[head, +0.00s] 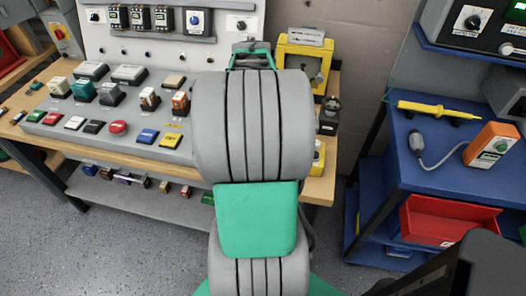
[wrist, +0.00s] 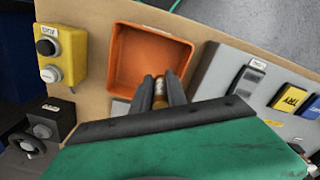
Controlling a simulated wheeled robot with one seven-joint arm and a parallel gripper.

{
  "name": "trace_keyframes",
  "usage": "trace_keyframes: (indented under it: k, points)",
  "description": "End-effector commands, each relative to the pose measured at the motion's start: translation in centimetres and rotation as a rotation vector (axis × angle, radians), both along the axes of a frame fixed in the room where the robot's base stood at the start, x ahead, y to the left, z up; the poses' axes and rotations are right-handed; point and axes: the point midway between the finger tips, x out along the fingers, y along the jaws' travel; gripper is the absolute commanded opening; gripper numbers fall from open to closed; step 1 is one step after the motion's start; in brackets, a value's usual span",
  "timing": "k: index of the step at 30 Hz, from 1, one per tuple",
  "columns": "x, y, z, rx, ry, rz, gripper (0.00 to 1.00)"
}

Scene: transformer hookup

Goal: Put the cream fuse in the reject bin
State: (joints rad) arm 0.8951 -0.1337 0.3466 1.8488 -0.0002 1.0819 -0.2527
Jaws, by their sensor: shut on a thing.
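My gripper (wrist: 160,88) is shut on a small cylinder that looks like the cream fuse (wrist: 160,94), pale with a brownish tint, in the wrist view. Only a short piece of the fuse shows between the dark fingers. An open, empty orange bin (wrist: 120,62) lies just beyond the fingertips on the wooden bench. The fingertips overlap its near right edge in the picture; I cannot tell their height above it. No label on this bin is readable, so I cannot confirm it is the reject bin. In the head view my arm hides the fingers, fuse and orange bin.
A yellow button box (wrist: 62,62) stands left of the orange bin. A grey panel (wrist: 215,75) with blue and yellow labelled blocks lies to its right. In the head view a blue cart (head: 400,135) at right holds a red bin (head: 445,222) and a yellow probe (head: 437,110).

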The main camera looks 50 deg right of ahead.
Motion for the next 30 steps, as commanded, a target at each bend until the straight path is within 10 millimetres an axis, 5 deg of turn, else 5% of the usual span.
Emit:
trace_keyframes:
  k: [7,12,23,24,30]
  points:
    - [-2.3,-1.3,-3.2,0.001,0.001,-0.002,0.0]
    - [-2.1,-1.3,-5.9,-0.001,-0.001,0.002,0.0]
    - [-2.1,-1.3,-6.5,-0.002,-0.001,0.002,0.0]
    - [-2.1,-1.3,-6.4,-0.003,-0.002,0.002,0.2]
    - [-2.1,-1.3,-6.3,-0.002,-0.001,0.002,0.37]
